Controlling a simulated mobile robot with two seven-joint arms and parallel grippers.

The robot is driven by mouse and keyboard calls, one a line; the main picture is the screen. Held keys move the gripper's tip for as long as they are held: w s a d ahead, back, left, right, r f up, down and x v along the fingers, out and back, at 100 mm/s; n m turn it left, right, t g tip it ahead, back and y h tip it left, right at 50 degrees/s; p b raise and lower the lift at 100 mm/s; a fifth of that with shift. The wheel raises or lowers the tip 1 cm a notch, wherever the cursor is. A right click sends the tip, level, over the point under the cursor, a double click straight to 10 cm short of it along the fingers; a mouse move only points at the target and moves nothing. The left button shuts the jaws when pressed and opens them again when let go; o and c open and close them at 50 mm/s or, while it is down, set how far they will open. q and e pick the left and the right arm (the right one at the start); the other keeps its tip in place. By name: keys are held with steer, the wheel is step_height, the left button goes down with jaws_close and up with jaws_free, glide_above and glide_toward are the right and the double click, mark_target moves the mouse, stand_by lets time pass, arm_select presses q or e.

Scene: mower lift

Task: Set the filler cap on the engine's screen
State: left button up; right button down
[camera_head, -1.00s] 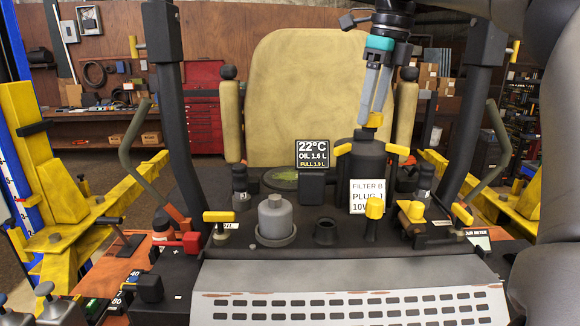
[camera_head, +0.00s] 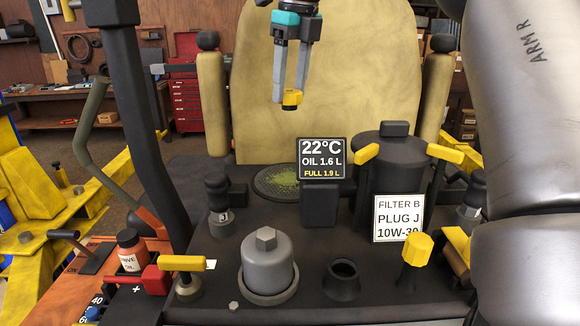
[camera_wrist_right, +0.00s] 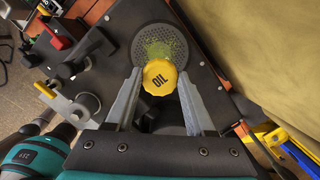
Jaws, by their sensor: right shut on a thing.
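My left gripper is not in view.
A display (camera_head: 321,158) reading 22°C stands beside the screen. A grey oil filter (camera_head: 267,265) and an open dark filler neck (camera_head: 342,279) are in front. A black canister (camera_head: 395,175) and a yellow-topped dipstick (camera_head: 417,250) stand at right. The tan seat (camera_head: 345,70) rises behind.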

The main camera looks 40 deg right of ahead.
mark_target(299, 92)
step_height(299, 92, down, 15)
steer(key=shift+d+f, duration=0.1)
stand_by(0.3)
steer(key=shift+f, duration=0.1)
steer(key=shift+c, duration=1.3)
jaws_free()
steer(key=r, duration=0.4)
steer(key=s+r, duration=0.1)
steer(key=r, duration=0.7)
steer(key=shift+s+r, duration=0.1)
steer(key=shift+s, duration=0.25)
